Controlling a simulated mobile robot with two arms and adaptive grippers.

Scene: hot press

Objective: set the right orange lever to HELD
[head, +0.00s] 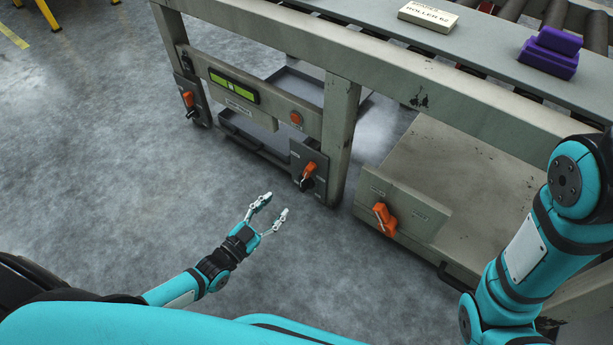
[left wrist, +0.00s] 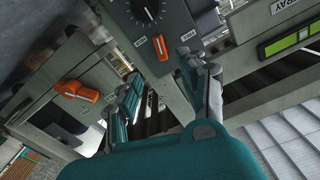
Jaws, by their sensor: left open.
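In the head view, an orange lever (head: 383,218) sits on the grey plate of the right cabinet, tilted, with small labels I cannot read. A second orange lever (head: 310,168) is on the middle leg's panel, above a black knob. A third orange lever (head: 188,98) is on the left leg. My left gripper (head: 273,205) is open and empty, below and left of the middle panel, apart from every lever. In the left wrist view, an orange lever (left wrist: 78,92) shows left of the open fingers (left wrist: 161,64). My right arm shows at the right; its gripper is out of view.
A purple object (head: 550,52) and a cream labelled block (head: 428,16) lie on top. The floor (head: 130,170) at left is clear.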

